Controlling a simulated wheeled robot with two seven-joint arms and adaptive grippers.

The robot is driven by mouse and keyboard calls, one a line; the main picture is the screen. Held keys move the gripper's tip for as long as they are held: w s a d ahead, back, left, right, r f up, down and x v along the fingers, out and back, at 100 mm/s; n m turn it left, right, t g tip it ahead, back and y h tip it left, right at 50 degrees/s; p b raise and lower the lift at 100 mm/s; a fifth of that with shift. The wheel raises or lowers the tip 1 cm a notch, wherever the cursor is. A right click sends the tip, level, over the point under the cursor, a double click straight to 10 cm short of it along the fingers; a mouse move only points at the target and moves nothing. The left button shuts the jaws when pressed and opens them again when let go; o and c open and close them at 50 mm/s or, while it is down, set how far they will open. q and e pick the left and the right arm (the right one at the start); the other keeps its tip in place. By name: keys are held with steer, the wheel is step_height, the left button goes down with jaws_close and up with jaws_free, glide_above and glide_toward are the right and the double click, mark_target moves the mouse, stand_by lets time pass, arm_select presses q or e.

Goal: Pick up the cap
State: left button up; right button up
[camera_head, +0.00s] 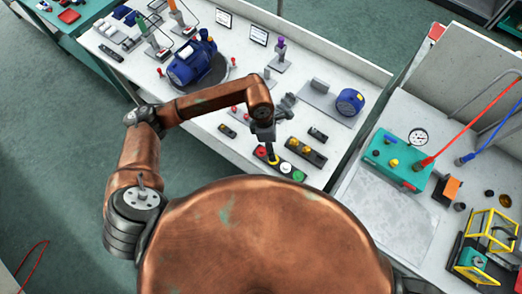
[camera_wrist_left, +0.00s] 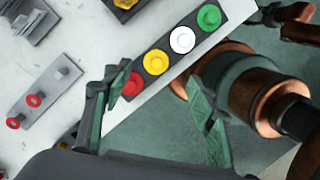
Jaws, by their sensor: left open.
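A dark strip (camera_wrist_left: 219,38) carries a row of round caps: a red cap (camera_wrist_left: 131,85), a yellow cap (camera_wrist_left: 156,62), a white cap (camera_wrist_left: 182,40) and a green cap (camera_wrist_left: 208,17). In the head view the red cap (camera_head: 261,151), white cap (camera_head: 286,167) and green cap (camera_head: 299,175) show at the table's front edge. I cannot tell which cap is meant. My left gripper (camera_head: 270,150) is open and empty above the strip. In the wrist view its fingers (camera_wrist_left: 158,88) stand apart, one overlapping the red cap's edge. My right gripper is not in view.
A blue pump (camera_head: 191,62) stands at the back left of the white table. A dark block with yellow fittings (camera_head: 306,151) lies just behind the strip. A grey plate with red rings (camera_wrist_left: 44,92) lies left of it. A teal box (camera_head: 396,160) stands on the right bench.

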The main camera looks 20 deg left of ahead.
arm_select(q)
steer(key=y, duration=0.2)
glide_above(261, 150)
steer(key=shift+w+f, duration=0.15)
steer(key=shift+a+f, duration=0.2)
steer(key=shift+f, duration=0.6)
steer(key=shift+d+f+p, duration=0.15)
steer(key=shift+f+p, duration=0.1)
steer(key=shift+f, duration=1.25)
steer(key=shift+d+f+p, duration=0.1)
steer(key=shift+f+p, duration=0.15)
steer(key=shift+f, duration=1.25)
steer(key=c, duration=1.3)
